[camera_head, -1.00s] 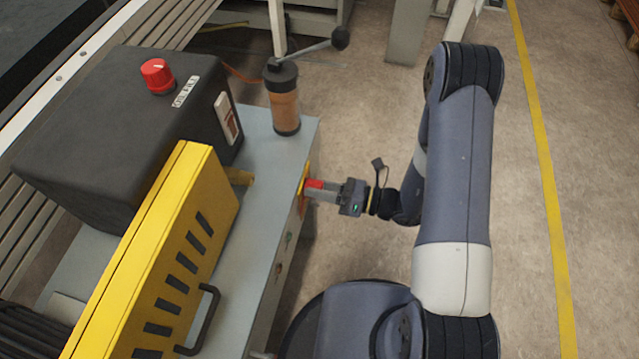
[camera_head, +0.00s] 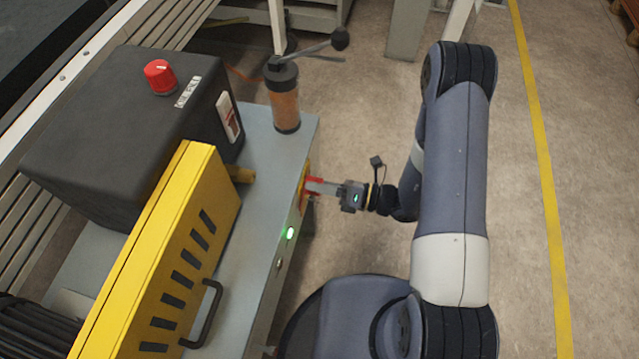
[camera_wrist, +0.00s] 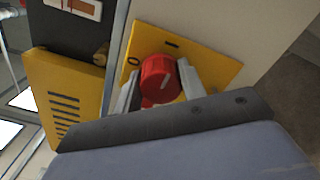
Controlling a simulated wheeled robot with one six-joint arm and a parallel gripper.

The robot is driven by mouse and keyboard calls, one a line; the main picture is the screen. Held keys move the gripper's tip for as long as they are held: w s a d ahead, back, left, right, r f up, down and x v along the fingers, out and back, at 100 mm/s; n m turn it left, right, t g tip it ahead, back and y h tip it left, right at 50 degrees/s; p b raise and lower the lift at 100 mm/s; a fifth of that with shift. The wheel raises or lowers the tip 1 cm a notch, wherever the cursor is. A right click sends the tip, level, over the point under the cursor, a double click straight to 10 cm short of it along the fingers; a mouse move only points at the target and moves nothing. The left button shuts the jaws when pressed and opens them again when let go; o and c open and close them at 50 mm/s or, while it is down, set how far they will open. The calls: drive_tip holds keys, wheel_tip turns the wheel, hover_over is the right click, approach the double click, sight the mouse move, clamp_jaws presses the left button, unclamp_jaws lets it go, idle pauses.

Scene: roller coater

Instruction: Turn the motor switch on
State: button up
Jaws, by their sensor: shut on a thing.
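The motor switch is a red knob (camera_wrist: 159,79) on a yellow plate (camera_wrist: 212,66) marked O and I, seen in the wrist view. My gripper (camera_wrist: 160,86) is shut on the knob, one grey finger on each side. A short pale mark shows on the knob's face. In the head view, the red switch (camera_head: 313,181) shows at the machine's right side, with my gripper (camera_head: 312,188) at it, partly hiding it. A green lamp (camera_head: 290,233) on the same side panel is lit brightly.
A yellow slotted guard (camera_head: 165,255) with a black handle (camera_head: 205,315) stands left of the switch. Floor right of my arm is clear.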

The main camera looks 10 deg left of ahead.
drive_tip(key=o, duration=1)
drive_tip(key=d, duration=1)
drive_tip(key=shift+s+d, duration=0.4)
drive_tip(key=shift+w+a, duration=0.2)
drive_tip(key=shift+a, duration=2.5)
drive_tip(key=shift+w+a, duration=0.2)
drive_tip(key=shift+a, duration=2.5)
drive_tip(key=shift+d, duration=0.1)
